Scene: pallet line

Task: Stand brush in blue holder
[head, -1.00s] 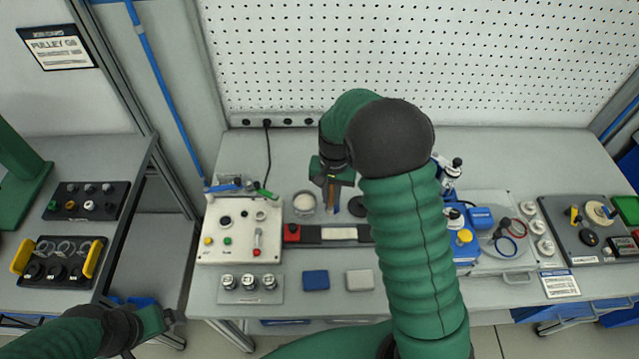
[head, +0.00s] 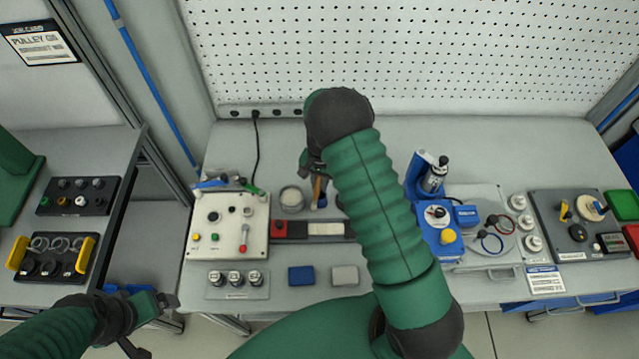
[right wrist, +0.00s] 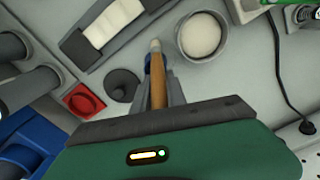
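The brush (head: 316,190) has a wooden handle and a pale tip; it also shows in the right wrist view (right wrist: 158,82). My right gripper (right wrist: 158,98) has a grey finger close against each side of the handle and looks shut on it. In the head view this gripper (head: 312,168) is partly hidden by my arm. The blue holder (head: 322,199) shows as a small dark-blue patch right beside the brush, mostly hidden. I cannot tell whether the brush is inside it or in front of it. My left gripper (head: 167,300) hangs empty at the lower left, away from the brush.
A round dish (head: 292,199) stands just left of the brush. A dark strip with a red block (head: 280,229) lies in front. A white control box (head: 228,226) is at left, a blue device (head: 436,236) at right. The bench behind is clear.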

